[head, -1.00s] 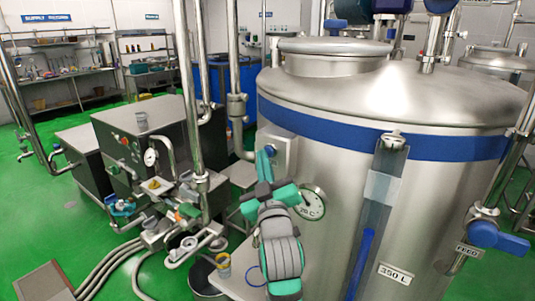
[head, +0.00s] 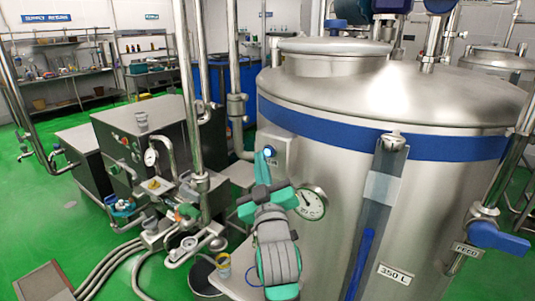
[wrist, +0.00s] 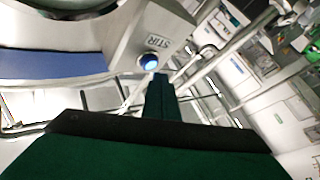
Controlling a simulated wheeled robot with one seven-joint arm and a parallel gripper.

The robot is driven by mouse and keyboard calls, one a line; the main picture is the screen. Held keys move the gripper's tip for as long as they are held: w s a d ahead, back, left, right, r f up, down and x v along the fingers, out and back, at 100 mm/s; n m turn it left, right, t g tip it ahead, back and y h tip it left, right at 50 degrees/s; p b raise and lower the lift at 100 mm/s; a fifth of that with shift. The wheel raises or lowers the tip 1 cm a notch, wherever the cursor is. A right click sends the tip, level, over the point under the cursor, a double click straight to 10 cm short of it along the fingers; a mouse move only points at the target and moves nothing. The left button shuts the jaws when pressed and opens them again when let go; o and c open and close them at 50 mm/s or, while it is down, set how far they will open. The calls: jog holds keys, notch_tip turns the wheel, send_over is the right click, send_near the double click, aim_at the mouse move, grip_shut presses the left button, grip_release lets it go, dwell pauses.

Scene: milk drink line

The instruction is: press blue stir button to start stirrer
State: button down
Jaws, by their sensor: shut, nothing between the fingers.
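The blue stir button (head: 268,152) sits on a small steel box (head: 278,150) on the left side of the big tank, and it glows bright. In the wrist view the button (wrist: 149,61) shows a lit pale centre under the label STIR. My gripper (head: 261,158), with teal fingers, is shut and empty, its tips just below and left of the button. In the wrist view the shut fingers (wrist: 159,78) point up beside the button's lower right and do not cover it. I cannot tell the exact gap.
The steel tank (head: 340,240) with a blue band fills the right side. A round dial (head: 312,203) sits on it, right of my arm. Pipes and valves (head: 185,210) stand close on the left. Green floor (head: 50,220) is clear farther left.

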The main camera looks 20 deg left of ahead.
jog(key=shift+s+a, duration=0.1)
jog(key=shift+s, duration=0.05)
jog(key=s, duration=0.2)
jog(key=s+a, duration=0.2)
jog(key=s, duration=0.1)
jog(key=shift+s, duration=0.3)
dwell(0.4)
jog(key=s+d+f+m+h, duration=0.2)
jog(key=s+d+f, duration=0.15)
jog(key=f, duration=0.65)
jog(key=s+d+f+m+g+h, duration=0.1)
jog(key=s+d+f+m+h, duration=0.3)
jog(key=f, duration=0.6)
jog(key=s+d+f+m+y, duration=0.1)
jog(key=s+d+f, duration=0.3)
jog(key=f, duration=0.6)
jog(key=s+d+f+m+g+h, duration=0.1)
jog(key=s+f, duration=0.3)
jog(key=s, duration=0.6)
jog(key=s+d+f+m+g+h, duration=0.1)
jog(key=s+d+f, duration=0.2)
jog(key=s, duration=0.7)
jog(key=s+d+f+m+g+h, duration=0.1)
jog(key=s+d+f, duration=0.3)
jog(key=s, duration=0.6)
jog(key=shift+s+f, duration=0.2)
jog(key=shift+f, duration=0.15)
